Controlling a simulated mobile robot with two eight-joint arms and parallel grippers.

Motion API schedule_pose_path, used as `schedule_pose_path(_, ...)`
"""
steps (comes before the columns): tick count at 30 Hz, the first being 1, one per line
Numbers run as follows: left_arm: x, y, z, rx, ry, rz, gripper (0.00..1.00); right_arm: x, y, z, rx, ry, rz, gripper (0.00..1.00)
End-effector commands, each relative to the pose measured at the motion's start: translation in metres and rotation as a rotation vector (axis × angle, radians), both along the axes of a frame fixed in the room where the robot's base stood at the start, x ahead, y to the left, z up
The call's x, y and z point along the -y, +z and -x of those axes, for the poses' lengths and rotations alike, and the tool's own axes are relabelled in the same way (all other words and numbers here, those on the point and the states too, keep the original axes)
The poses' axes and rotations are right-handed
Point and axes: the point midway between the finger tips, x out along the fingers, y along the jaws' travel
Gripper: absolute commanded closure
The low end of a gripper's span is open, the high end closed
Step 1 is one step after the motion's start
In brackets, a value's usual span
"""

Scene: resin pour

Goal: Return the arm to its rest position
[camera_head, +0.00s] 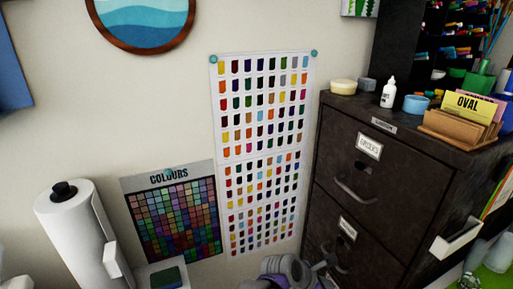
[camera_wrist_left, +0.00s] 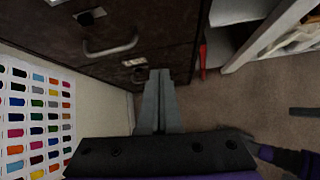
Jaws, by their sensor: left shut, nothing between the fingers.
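My left gripper (camera_wrist_left: 159,76) shows in the left wrist view with its two grey fingers together and nothing between them. It points toward the front of a dark drawer cabinet (camera_wrist_left: 150,20), near a lower handle; I cannot tell the gap. In the head view only a grey and purple part of my arm shows at the bottom edge, in front of the cabinet (camera_head: 395,180). The fingers cannot be made out there. My right gripper is not recognisable in either view.
A colour chart (camera_head: 262,158) hangs on the wall left of the cabinet. A white roll (camera_head: 75,235) stands at lower left. Bare floor (camera_wrist_left: 250,110) shows at right in the wrist view.

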Motion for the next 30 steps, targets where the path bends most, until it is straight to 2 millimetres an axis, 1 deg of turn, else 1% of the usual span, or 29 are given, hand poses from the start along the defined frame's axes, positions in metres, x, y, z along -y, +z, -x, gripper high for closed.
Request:
schedule_pose_path(1, -0.026, 0.013, 0.001, 0.062, -0.039, -0.048, 1.0, 0.0, 0.008, -0.001, 0.003, 0.0, 0.0, 0.0)
schedule_pose_path(2, -0.043, 0.019, 0.002, 0.108, -0.074, -0.084, 1.0, 0.0, 0.012, -0.001, 0.004, 0.0, 0.0, 0.0)
schedule_pose_path(3, -0.067, 0.027, 0.005, 0.174, -0.128, -0.14, 1.0, 0.0, 0.018, -0.002, 0.006, 0.0, 0.0, 0.0)
schedule_pose_path(4, -0.085, 0.033, 0.008, 0.224, -0.173, -0.185, 1.0, 0.0, 0.022, -0.002, 0.007, 0.0, 0.0, 0.0)
schedule_pose_path(5, -0.105, 0.038, 0.012, 0.275, -0.221, -0.236, 1.0, 0.0, 0.026, -0.003, 0.008, 0.0, 0.0, 0.0)
schedule_pose_path(6, -0.131, 0.045, 0.019, 0.338, -0.29, -0.304, 1.0, 0.0, 0.032, -0.003, 0.01, 0.0, 0.0, 0.0)
schedule_pose_path(8, -0.167, 0.054, 0.03, 0.425, -0.397, -0.406, 1.0, 0.0, 0.04, -0.004, 0.013, 0.0, 0.0, 0.0)
schedule_pose_path(9, -0.19, 0.059, 0.039, 0.479, -0.472, -0.476, 1.0, 0.0, 0.045, -0.005, 0.014, 0.0, 0.0, 0.0)
schedule_pose_path(11, -0.224, 0.065, 0.054, 0.548, -0.586, -0.58, 1.0, 0.0, 0.053, -0.007, 0.017, 0.0, 0.0, 0.0)
schedule_pose_path(12, -0.245, 0.068, 0.065, 0.589, -0.668, -0.648, 1.0, 0.0, 0.058, -0.008, 0.019, 0.0, 0.0, 0.0)
schedule_pose_path(14, -0.275, 0.072, 0.082, 0.641, -0.794, -0.749, 1.0, 0.0, 0.066, -0.009, 0.023, 0.0, 0.0, 0.0)
schedule_pose_path(15, -0.294, 0.074, 0.094, 0.669, -0.881, -0.814, 1.0, 0.0, 0.072, -0.01, 0.025, 0.0, 0.0, 0.0)
schedule_pose_path(18, -0.335, 0.075, 0.124, 0.716, -1.093, -0.956, 1.0, 0.0, 0.085, -0.014, 0.031, 0.0, 0.0, 0.0)
schedule_pose_path(21, -0.364, 0.073, 0.149, 0.735, -1.278, -1.06, 1.0, 0.0, 0.095, -0.016, 0.036, 0.0, 0.0, 0.0)
schedule_pose_path(24, -0.382, 0.07, 0.166, 0.74, -1.414, -1.121, 1.0, 0.0, 0.101, -0.018, 0.04, 0.0, 0.0, 0.0)
schedule_pose_path(27, -0.391, 0.068, 0.175, 0.74, -1.494, -1.152, 1.0, 0.0, 0.104, -0.019, 0.042, 0.0, 0.0, 0.0)
schedule_pose_path(30, -0.393, 0.067, 0.177, 0.739, -1.512, -1.158, 1.0, 0.0, 0.104, -0.019, 0.042, 0.0, 0.0, 0.0)
